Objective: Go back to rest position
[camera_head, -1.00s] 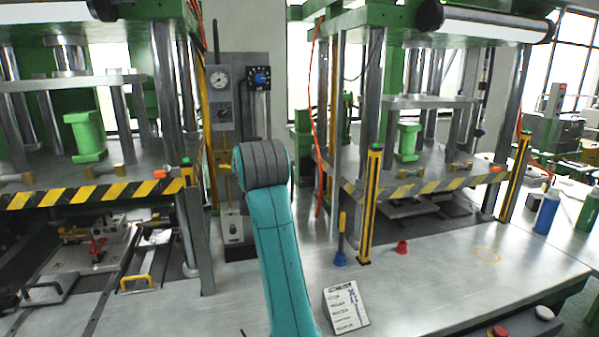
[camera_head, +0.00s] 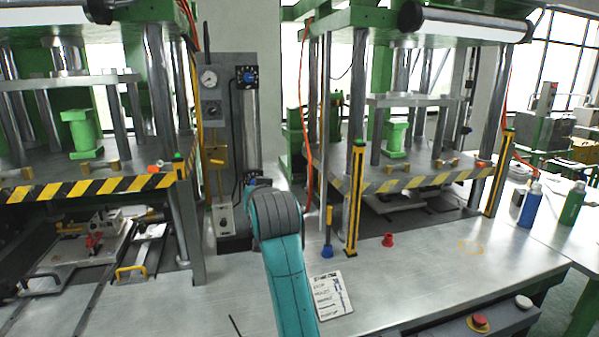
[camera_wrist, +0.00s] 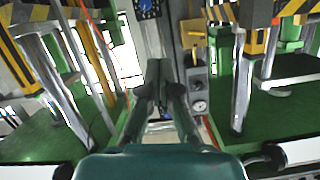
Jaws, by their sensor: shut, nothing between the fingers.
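My arm (camera_head: 287,270) rises from the bottom middle of the head view, teal with a dark grey joint at its top. My gripper does not show in the head view; the arm's far part is hidden behind that joint. In the wrist view, my gripper (camera_wrist: 158,72) reaches up the middle with its dark fingers together and nothing between them. The wrist picture is upside down. Past the fingers are the grey control panel and press parts, with no visible contact.
Two green presses with striped guards (camera_head: 90,187) (camera_head: 420,181) stand left and right. A grey gauge panel (camera_head: 228,120) stands between them. The metal table (camera_head: 410,285) carries a paper sheet (camera_head: 331,295), a red part (camera_head: 388,240) and a blue-based post (camera_head: 327,250). Bottles (camera_head: 530,205) stand at right.

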